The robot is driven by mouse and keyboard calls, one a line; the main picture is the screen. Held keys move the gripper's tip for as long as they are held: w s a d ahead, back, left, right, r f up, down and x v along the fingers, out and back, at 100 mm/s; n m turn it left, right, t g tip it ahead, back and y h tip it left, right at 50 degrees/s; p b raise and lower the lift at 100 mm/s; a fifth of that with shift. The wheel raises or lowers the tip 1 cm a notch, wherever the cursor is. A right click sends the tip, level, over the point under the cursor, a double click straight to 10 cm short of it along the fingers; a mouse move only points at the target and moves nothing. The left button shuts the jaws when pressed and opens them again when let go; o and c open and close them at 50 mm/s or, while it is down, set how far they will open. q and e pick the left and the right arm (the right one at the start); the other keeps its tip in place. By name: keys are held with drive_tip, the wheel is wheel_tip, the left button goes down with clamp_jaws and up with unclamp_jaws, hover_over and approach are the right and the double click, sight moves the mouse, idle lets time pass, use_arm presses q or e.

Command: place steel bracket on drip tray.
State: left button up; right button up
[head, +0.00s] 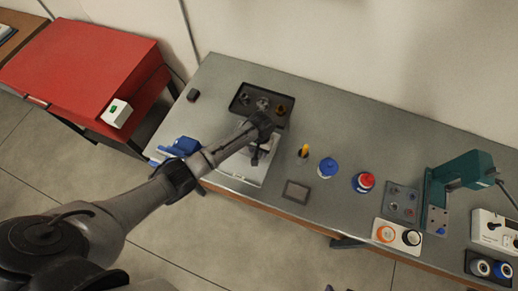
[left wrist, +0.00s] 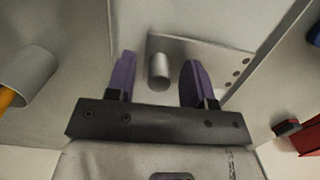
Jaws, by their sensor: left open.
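My left gripper (head: 262,158) hangs low over a pale grey tray-like surface (head: 245,173) on the bench; the arm hides part of it. In the left wrist view the purple fingers (left wrist: 158,80) are spread. A short grey cylinder (left wrist: 159,72) shows between them, apparently rising from a flat metal plate with holes (left wrist: 215,56), which looks like the steel bracket. I cannot tell whether the fingers touch it. I cannot tell for certain which item is the drip tray; a black tray (head: 237,104) holding several small parts lies behind the gripper. My right gripper is not in view.
A cup with a yellow item (head: 303,151), a blue-topped container (head: 327,168), a red-topped one (head: 363,182) and a small grey pad (head: 296,191) stand to the right. A blue tool (head: 180,147) lies left. A green press (head: 465,170) stands far right. The bench's back strip is mostly clear.

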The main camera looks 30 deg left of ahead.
use_arm(q)
wheel_tip(320, 180, up, 12)
drive_tip(key=w, duration=0.1)
drive_tip(key=shift+w+a, duration=0.15)
drive_tip(key=shift+w, duration=0.1)
drive_tip(key=s+d+f+m+t, duration=0.1)
drive_tip(key=s+d+f+m, duration=0.1)
drive_tip(key=s, duration=0.5)
drive_tip(key=s+d+f+m+t, duration=0.1)
drive_tip(key=s+d+f, duration=0.15)
drive_tip(key=s, duration=0.45)
drive_tip(key=s+a+r+t, duration=0.1)
drive_tip(key=s+r, duration=0.2)
drive_tip(key=s, duration=0.5)
drive_tip(key=s+a+r+m+t, duration=0.1)
drive_tip(key=s+r+t, duration=0.1)
drive_tip(key=s, duration=0.6)
drive_tip(key=shift+s+a+r, duration=0.35)
drive_tip(key=shift+s+r, duration=0.05)
drive_tip(key=shift+r, duration=0.5)
wheel_tip(320, 180, up, 8)
drive_tip(key=p, duration=0.8)
drive_tip(key=shift+f, duration=0.25)
